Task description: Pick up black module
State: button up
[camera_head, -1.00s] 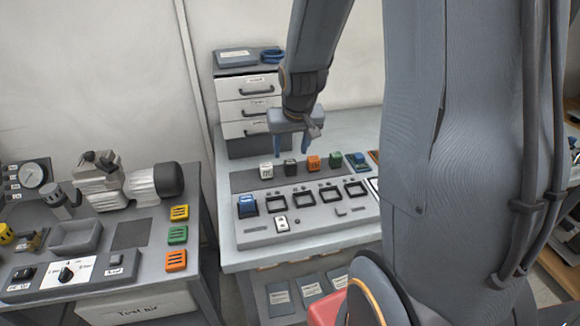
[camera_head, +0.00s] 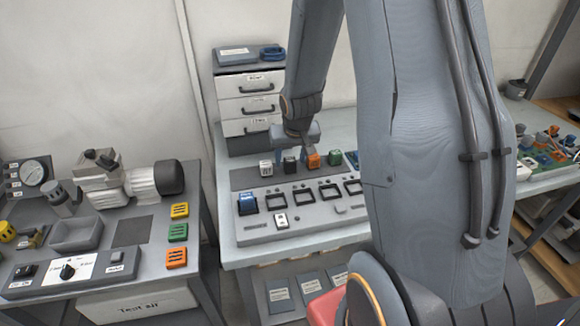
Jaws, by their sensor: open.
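The black module (camera_head: 290,167) stands in a row on the dark strip at the back of the middle bench, between a white module (camera_head: 266,169) and an orange module (camera_head: 313,161). A green module (camera_head: 335,158) stands right of the orange one. My gripper (camera_head: 296,150) is open and low over the row, just above and behind the black and orange modules. The fingertips are small and partly hidden, so I cannot tell whether they touch a module.
In front of the row is a grey panel (camera_head: 262,224) with several square slots; a blue module (camera_head: 247,204) fills the leftmost. A drawer unit (camera_head: 249,106) stands behind. The left bench holds a compressor (camera_head: 130,184) and yellow, green and orange modules. My arm hides the panel's right end.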

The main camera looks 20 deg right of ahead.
jog(key=shift+c, duration=0.3)
jog(key=c, duration=1.1)
jog(key=shift+r, duration=0.1)
